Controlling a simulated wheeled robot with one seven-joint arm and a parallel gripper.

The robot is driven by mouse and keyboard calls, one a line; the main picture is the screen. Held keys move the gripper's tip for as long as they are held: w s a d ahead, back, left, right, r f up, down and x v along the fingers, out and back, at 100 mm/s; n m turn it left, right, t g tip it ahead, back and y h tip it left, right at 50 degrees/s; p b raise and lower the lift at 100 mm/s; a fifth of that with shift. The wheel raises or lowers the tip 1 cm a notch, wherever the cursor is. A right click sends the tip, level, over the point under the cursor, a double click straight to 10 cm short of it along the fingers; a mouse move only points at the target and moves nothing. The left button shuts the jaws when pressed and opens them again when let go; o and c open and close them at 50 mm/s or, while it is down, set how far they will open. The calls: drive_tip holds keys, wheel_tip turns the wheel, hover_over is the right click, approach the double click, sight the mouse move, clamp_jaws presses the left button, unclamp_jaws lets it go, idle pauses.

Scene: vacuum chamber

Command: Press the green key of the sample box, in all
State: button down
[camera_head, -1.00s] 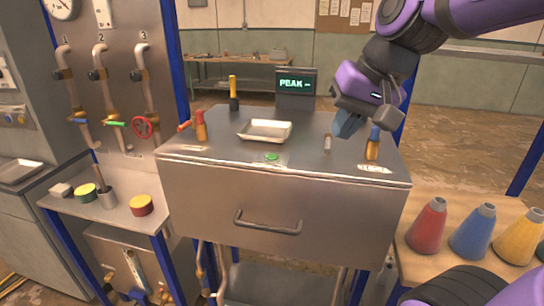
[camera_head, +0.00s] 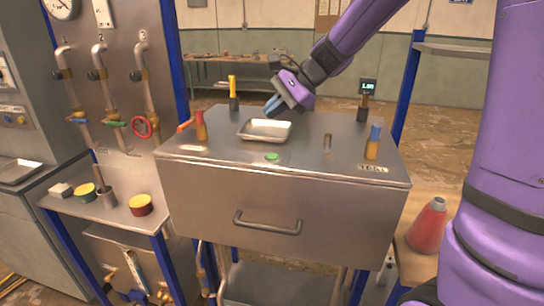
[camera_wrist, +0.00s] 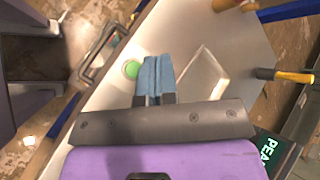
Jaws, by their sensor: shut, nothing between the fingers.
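The sample box is a steel box (camera_head: 225,185) with a front drawer handle. Its green key (camera_head: 271,156) is a small round button on the top near the front edge, in front of a shallow metal tray (camera_head: 265,131). In the wrist view the green key (camera_wrist: 131,68) lies just left of my blue fingertips. My gripper (camera_head: 272,106) is shut and empty, above the back of the tray and apart from the key. In the wrist view my gripper (camera_wrist: 155,62) points down at the top, between the key and the tray (camera_wrist: 200,82).
A small display (camera_head: 368,87) stands at the back right. A red cone (camera_head: 428,228) is on the right bench.

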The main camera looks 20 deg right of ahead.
sight(273, 157)
drive_tip(key=shift+f, duration=0.1)
idle(0.3)
drive_tip(key=shift+f, duration=4.35)
drive_tip(key=shift+f, duration=0.15)
drive_tip(key=shift+f, duration=0.25)
drive_tip(key=shift+f, duration=0.45)
drive_tip(key=shift+r, duration=0.85)
drive_tip(key=shift+r, duration=0.15)
drive_tip(key=shift+r, duration=2.4)
